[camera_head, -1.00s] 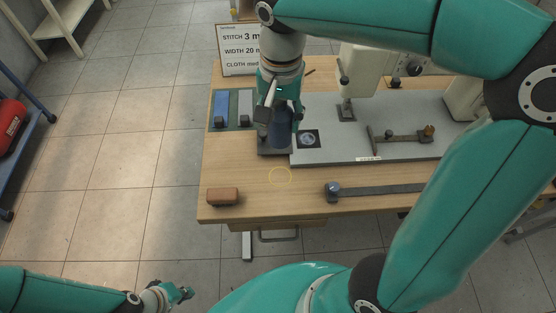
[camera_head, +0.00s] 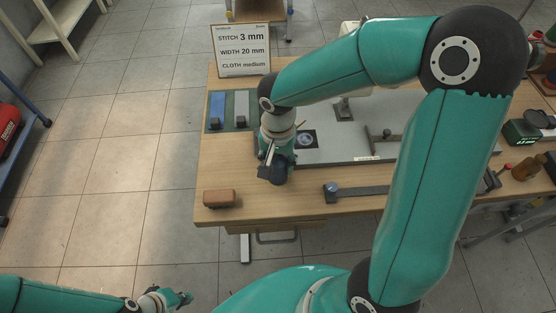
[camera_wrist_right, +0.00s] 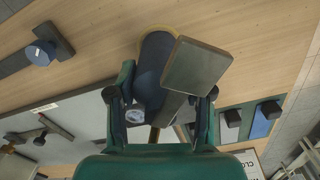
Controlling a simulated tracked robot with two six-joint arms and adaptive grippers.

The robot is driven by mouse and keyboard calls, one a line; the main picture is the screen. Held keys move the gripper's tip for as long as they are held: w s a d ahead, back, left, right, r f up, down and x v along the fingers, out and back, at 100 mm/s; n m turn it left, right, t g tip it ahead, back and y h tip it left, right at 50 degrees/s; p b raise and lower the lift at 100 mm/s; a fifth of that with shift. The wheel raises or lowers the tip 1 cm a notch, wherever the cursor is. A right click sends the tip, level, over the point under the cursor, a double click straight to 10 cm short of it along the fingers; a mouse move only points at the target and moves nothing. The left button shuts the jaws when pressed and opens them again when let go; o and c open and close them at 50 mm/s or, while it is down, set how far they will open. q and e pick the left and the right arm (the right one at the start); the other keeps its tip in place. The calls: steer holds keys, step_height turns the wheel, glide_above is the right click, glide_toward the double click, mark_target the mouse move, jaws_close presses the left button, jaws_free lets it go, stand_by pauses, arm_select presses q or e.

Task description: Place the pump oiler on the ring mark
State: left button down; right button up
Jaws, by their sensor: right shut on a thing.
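The pump oiler (camera_head: 272,178) is a dark blue can with a flat grey metal lever. My right gripper (camera_head: 277,160) is shut on it over the front left part of the table. In the right wrist view the oiler (camera_wrist_right: 153,62) sits between the fingers of my right gripper (camera_wrist_right: 160,100), and the lever lies across it. A thin yellow edge of the ring mark (camera_wrist_right: 158,29) shows just past the oiler's end; the rest is hidden behind it. I cannot tell whether the oiler touches the table. My left gripper (camera_head: 178,298) is low at the left, away from the table, its jaws too small to judge.
A brown block (camera_head: 219,198) lies left of the oiler, near the table's front edge. A dark bar with a round knob (camera_head: 331,187) lies to the right. Behind are a grey plate (camera_head: 330,150), a green mat with blue and grey pieces (camera_head: 241,123), and a sign (camera_head: 243,50).

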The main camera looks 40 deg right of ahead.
steer(key=o, duration=0.9)
steer(key=shift+f, duration=0.1)
steer(key=o, duration=0.5)
steer(key=shift+r, duration=0.35)
step_height(320, 180, up, 12)
steer(key=shift+f+p, duration=0.15)
steer(key=shift+p, duration=0.3)
